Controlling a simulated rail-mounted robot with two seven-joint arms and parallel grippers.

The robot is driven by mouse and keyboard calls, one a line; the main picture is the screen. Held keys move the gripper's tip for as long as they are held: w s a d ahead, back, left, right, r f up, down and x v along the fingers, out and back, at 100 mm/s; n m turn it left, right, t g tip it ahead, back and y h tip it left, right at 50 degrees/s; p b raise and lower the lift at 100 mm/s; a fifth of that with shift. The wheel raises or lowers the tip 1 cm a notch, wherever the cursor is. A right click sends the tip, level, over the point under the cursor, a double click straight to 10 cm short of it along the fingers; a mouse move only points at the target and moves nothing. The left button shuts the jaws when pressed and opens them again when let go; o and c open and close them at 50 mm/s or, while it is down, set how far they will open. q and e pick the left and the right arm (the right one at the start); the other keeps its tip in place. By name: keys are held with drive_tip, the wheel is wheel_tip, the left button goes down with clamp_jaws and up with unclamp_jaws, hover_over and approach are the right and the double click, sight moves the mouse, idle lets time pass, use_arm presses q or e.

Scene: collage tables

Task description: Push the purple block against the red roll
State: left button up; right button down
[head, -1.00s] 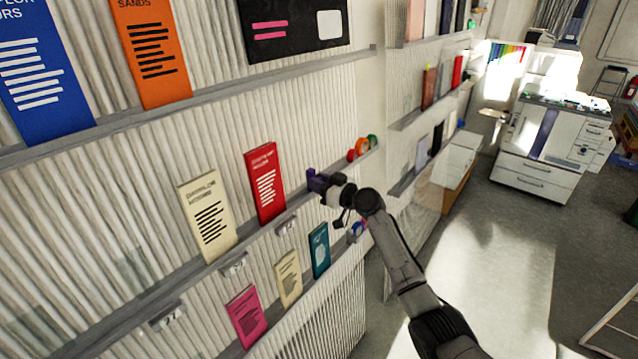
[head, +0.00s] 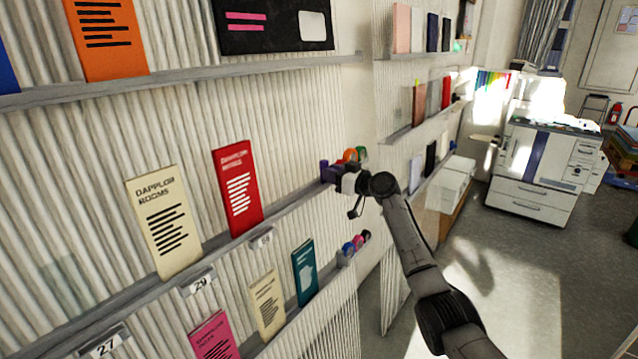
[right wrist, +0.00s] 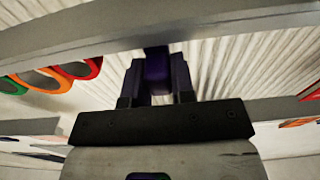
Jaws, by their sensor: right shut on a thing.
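The purple block (head: 327,172) is on the middle shelf of the slatted wall, at the tip of my right gripper (head: 340,178). In the right wrist view my right gripper (right wrist: 157,90) is shut on the purple block (right wrist: 157,72), with a finger on each side. The red roll (right wrist: 84,68) is left of the fingers in that view, with a small gap between roll and gripper. An orange roll (right wrist: 42,80) and a green roll (right wrist: 10,86) follow further left. In the head view the gripper partly hides the red roll. My left gripper is not in view.
A red booklet (head: 238,188) and a cream booklet (head: 163,222) stand on the same shelf, left of the block. The lower shelf holds booklets and small coloured rolls (head: 355,244). A white printer (head: 540,160) stands at the back right.

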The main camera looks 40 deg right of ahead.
drive_tip(key=c, duration=1)
unclamp_jaws()
drive_tip(key=shift+o, duration=0.2)
drive_tip(key=s+d, duration=0.2)
drive_tip(key=s, duration=1.1)
drive_tip(key=shift+s+b, duration=0.35)
drive_tip(key=shift+b, duration=0.05)
drive_tip(key=shift+c, duration=0.4)
